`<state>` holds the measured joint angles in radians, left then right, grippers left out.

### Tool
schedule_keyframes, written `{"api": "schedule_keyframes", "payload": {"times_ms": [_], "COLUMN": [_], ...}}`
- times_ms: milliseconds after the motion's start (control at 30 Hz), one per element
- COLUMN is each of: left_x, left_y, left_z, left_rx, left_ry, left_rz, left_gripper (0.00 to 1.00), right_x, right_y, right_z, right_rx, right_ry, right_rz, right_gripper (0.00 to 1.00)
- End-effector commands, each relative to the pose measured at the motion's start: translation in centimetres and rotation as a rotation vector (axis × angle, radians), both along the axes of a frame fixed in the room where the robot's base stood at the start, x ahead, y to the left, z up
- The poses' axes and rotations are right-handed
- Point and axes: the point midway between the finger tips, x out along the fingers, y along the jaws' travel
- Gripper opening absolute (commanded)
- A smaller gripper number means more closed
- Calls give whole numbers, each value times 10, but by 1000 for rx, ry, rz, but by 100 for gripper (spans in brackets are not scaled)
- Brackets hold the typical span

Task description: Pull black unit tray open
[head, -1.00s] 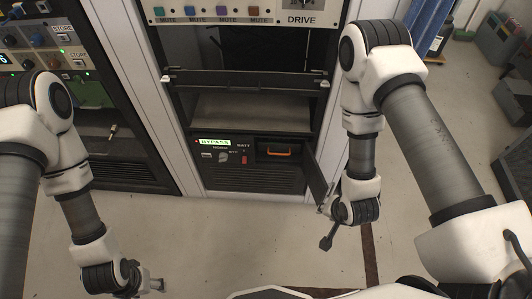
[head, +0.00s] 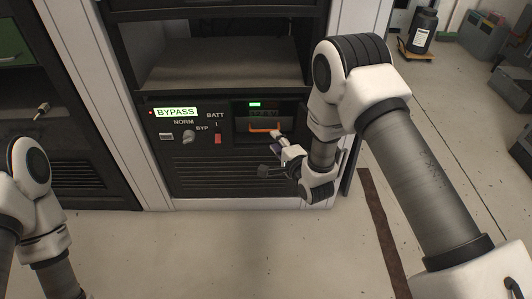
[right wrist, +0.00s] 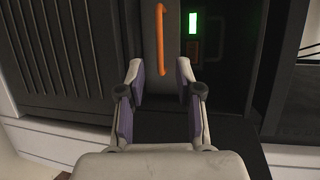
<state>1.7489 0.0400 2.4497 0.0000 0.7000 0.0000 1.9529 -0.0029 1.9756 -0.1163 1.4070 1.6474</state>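The black unit (head: 165,150) sits low in the rack, with a lit BYPASS display and a switch panel at left. Its tray front, at the right, carries an orange horizontal handle (head: 258,131) below a small green display. In the right wrist view the same handle (right wrist: 160,40) appears as an upright bar just beyond the fingertips, roughly centred between them. My right gripper (right wrist: 161,78) is open and empty, with purple-padded fingers apart. In the head view my right gripper (head: 273,152) is just in front of and below the handle.
A shelf (head: 225,65) is above the unit. A dark door panel (head: 350,165) stands open at the unit's right, partly behind my right arm. Another rack (head: 70,150) is at left. The floor (head: 240,250) in front is clear.

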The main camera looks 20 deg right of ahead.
Motion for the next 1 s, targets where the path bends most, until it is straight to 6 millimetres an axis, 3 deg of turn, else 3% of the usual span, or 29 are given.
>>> {"api": "schedule_keyframes", "payload": {"times_ms": [33,167,533,833,933,1000], "left_x": [0,1,2,2,2,2], "left_y": [0,0,1,1,1,1], "left_z": [-9,-12,-42,-42,-42,-42], "left_rx": [0,0,0,1,1,1], "left_ry": [-1,-2,-4,-5,-5,-5], "left_rz": [0,0,5,6,6,6], "left_gripper": [61,61,61,61,61,61], "right_x": [2,11,72,78,78,78], "right_y": [0,2,9,10,10,10], "right_z": [-7,-6,-18,-17,-17,-17], "right_rx": [0,0,-2,-1,-1,-1], "right_ry": [-6,-11,-9,-5,-5,-5], "right_rz": [1,1,2,1,1,1], "right_gripper": [35,35,35,35,0,0]}}
